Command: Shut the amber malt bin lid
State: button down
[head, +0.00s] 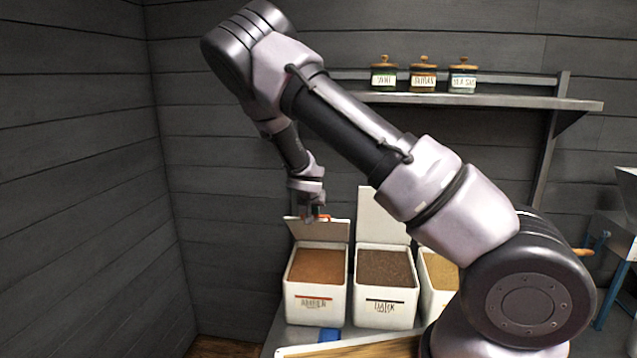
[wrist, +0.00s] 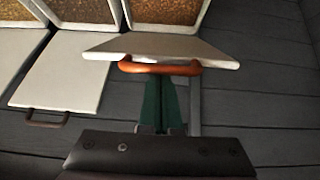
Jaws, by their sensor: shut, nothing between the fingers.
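The amber malt bin (head: 317,304) is a white box of reddish-brown grain with an orange-striped label, at the left of the row in the head view. Its white lid (head: 312,231) is open at the back of the box, its top edge well below that of the neighbouring lid. In the wrist view the lid (wrist: 160,46) shows foreshortened, with an orange handle (wrist: 160,67) along its near edge. My gripper (head: 312,216) is shut and empty, at the lid's top edge by the handle. Whether the fingers touch the handle or lid I cannot tell.
The dark malt bin (head: 385,301) stands close on the right, its lid (head: 382,215) upright. A third bin (head: 438,273) is partly hidden by my arm. A shelf (head: 480,100) with three jars is above. A plank wall is behind. A blue object (head: 328,335) lies in front.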

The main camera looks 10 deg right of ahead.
jog(key=s+a+f, duration=0.1)
jog(key=s+f, duration=0.5)
jog(key=f, duration=0.3)
jog(key=shift+a+f, duration=0.35)
jog(key=shift+a, duration=0.05)
notch_tip(320, 180, up, 8)
dwell(0.7)
